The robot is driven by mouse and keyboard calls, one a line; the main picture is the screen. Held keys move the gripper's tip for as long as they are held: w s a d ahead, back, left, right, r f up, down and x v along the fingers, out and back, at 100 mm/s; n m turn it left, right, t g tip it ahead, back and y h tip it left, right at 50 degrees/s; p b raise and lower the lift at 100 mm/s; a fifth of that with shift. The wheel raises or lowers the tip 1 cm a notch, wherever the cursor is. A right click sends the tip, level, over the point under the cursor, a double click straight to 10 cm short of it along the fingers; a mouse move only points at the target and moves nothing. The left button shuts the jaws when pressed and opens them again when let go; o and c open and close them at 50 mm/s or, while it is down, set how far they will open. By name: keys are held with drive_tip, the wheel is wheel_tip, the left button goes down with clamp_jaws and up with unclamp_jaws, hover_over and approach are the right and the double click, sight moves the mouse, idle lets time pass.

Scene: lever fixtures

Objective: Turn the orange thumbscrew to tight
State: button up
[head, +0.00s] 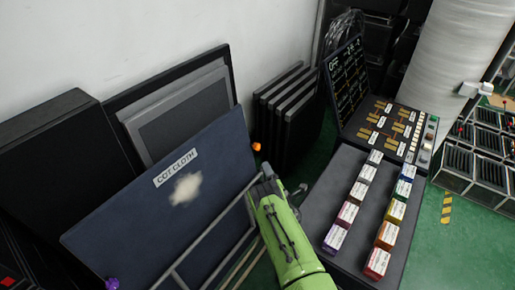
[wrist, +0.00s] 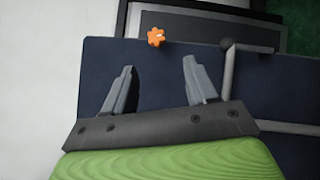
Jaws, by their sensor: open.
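In the wrist view the thumbscrew (wrist: 156,37) has a lobed head and shows at the panel's edge, beyond my fingertips. My gripper (head: 268,172) is on a green arm, close below and right of the thumbscrew in the head view. In the wrist view my gripper (wrist: 158,75) has its two grey fingers spread apart with nothing between them. The fingers are apart from the thumbscrew.
A purple knob (head: 112,284) is at the panel's lower left. Black panels (head: 290,105) stand behind. A bench with coloured boxes (head: 335,238) is at right.

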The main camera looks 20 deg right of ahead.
sight(258, 147)
drive_tip(key=w+b, duration=0.1)
drive_tip(key=w, duration=0.4)
drive_tip(key=w+b, duration=0.2)
drive_tip(key=w, duration=0.2)
drive_tip(key=w+b, duration=0.2)
drive_tip(key=w, duration=0.3)
drive_tip(key=shift+w+d+r, duration=0.15)
drive_tip(key=shift+w+d, duration=0.2)
drive_tip(key=shift+d, duration=0.05)
drive_tip(key=shift+r, duration=0.1)
drive_tip(key=shift+c, duration=0.5)
drive_tip(key=c, duration=0.9)
drive_tip(key=shift+o, duration=0.2)
drive_tip(key=shift+r+m+p, duration=0.3)
drive_tip(key=shift+m+p, duration=0.2)
drive_tip(key=shift+p, duration=0.25)
drive_tip(key=shift+m+g+p, duration=0.5)
drive_tip(key=shift+f+m+g+p, duration=0.2)
drive_tip(key=shift+m+g+p, duration=0.2)
drive_tip(key=shift+m+p, duration=0.1)
drive_tip(key=shift+f, duration=0.15)
